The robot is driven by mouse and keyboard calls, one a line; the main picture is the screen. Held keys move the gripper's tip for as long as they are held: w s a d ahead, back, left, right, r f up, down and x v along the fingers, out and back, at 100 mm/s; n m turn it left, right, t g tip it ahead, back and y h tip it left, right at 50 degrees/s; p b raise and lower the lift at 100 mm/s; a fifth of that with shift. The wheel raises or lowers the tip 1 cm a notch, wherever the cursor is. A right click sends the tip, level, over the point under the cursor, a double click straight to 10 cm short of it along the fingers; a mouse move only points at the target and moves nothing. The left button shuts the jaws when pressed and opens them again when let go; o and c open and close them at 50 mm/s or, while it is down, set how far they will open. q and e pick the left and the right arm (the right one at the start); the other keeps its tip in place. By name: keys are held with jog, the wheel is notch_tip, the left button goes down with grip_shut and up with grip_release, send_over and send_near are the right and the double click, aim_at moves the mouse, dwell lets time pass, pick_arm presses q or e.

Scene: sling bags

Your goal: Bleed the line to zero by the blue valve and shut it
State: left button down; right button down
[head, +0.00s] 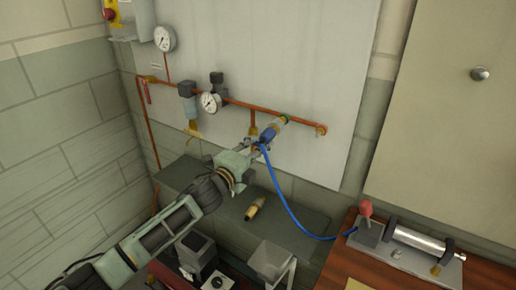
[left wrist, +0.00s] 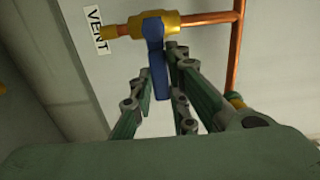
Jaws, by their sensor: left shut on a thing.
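The blue valve's lever (left wrist: 157,62) shows in the left wrist view, on a brass valve body (left wrist: 153,24) beside a VENT label (left wrist: 97,31). My left gripper (left wrist: 160,75) is shut on the lever, with fingers on either side of it. In the head view my left gripper (head: 255,148) is at the pipework on the panel and largely hides the valve. A round gauge (head: 210,102) sits on the copper line (head: 240,104), and a larger gauge (head: 165,39) hangs higher up; their readings are too small to tell. My right gripper is out of view.
A blue hose (head: 286,204) runs from a coupling (head: 276,127) near my gripper to a wooden bench (head: 333,279), where a metal cylinder (head: 419,239) and a red knob (head: 366,208) stand. A brass fitting (head: 255,208) lies on the grey shelf (head: 303,225).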

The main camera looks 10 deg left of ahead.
pick_arm(q)
jog(key=shift+f, duration=0.2)
jog(key=c, duration=1.7)
grip_release()
jog(key=shift+r, duration=0.1)
jog(key=shift+s, duration=0.15)
jog(key=v, duration=1.1)
jog(key=shift+s+a, duration=0.2)
jog(key=shift+s, duration=0.15)
